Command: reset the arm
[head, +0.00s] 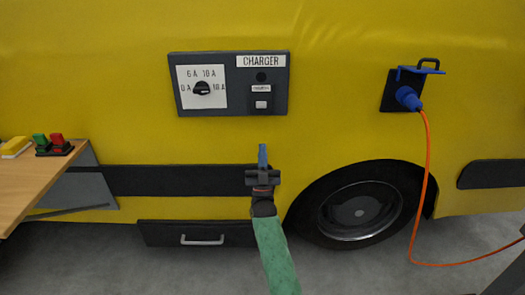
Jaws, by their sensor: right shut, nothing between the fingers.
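My right gripper (262,158) is shut and empty, pointing up in the middle of the head view. It stands in front of the yellow vehicle side, below the charger panel (275,103) and apart from it in the picture. My green-sleeved forearm comes in from the bottom. The panel has a black rotary knob (202,89) with marks from 0 A to a higher setting, and a small white button or switch on its right. My left gripper is not in view.
A blue plug (409,98) sits in the socket at right, its orange cable (427,180) hanging to the floor. A wooden table (40,178) at left bears a yellow block (15,147) and green and red switches (54,144). A wheel (360,210) and drawer (195,234) are low down.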

